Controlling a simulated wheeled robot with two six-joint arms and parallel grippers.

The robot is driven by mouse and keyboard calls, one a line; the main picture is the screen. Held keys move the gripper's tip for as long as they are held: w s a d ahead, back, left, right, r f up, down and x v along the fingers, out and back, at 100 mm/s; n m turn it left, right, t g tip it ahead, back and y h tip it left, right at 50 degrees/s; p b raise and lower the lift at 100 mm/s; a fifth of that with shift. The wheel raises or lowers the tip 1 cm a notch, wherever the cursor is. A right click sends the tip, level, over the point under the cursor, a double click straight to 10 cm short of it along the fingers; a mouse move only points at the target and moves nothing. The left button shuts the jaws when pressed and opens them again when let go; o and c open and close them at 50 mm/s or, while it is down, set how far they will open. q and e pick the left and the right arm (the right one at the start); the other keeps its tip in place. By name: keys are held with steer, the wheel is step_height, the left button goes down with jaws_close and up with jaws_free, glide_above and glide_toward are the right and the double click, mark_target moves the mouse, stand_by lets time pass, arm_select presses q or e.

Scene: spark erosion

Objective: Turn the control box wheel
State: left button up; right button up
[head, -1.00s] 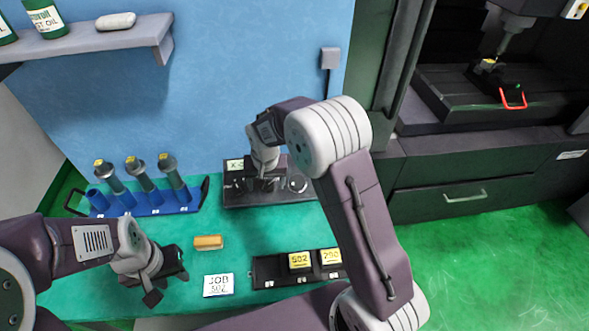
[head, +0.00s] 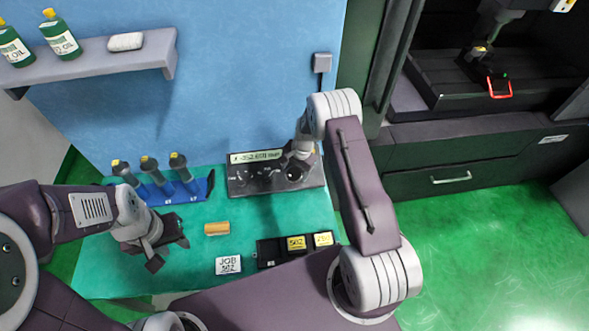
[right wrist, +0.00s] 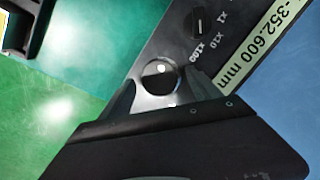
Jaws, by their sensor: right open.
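The control box (head: 245,185) is a dark panel at the back of the table, with a lit display reading about -352.600 mm in the right wrist view (right wrist: 262,42). Its wheel (head: 294,174) is at the right end, partly hidden by my right gripper. In the right wrist view the round dark wheel (right wrist: 160,77), with a bright spot, lies between the two fingers of my open right gripper (right wrist: 163,92). I cannot tell whether the fingers touch it. My left gripper (head: 170,252) appears open and empty over the table's left side.
A selector knob (right wrist: 197,24) marked x1, x10, x100 sits beside the wheel. A blue rack (head: 192,190) with grey holders stands left. The machine (head: 430,165) stands right.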

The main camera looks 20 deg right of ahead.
steer(key=shift+a+f, duration=0.15)
steer(key=shift+f, duration=0.35)
steer(key=c, duration=1.3)
steer(key=shift+c, duration=0.4)
steer(key=shift+s, duration=0.1)
steer(key=shift+f+n+b, duration=0.15)
steer(key=shift+n+b, duration=0.15)
steer(key=shift+n, duration=0.2)
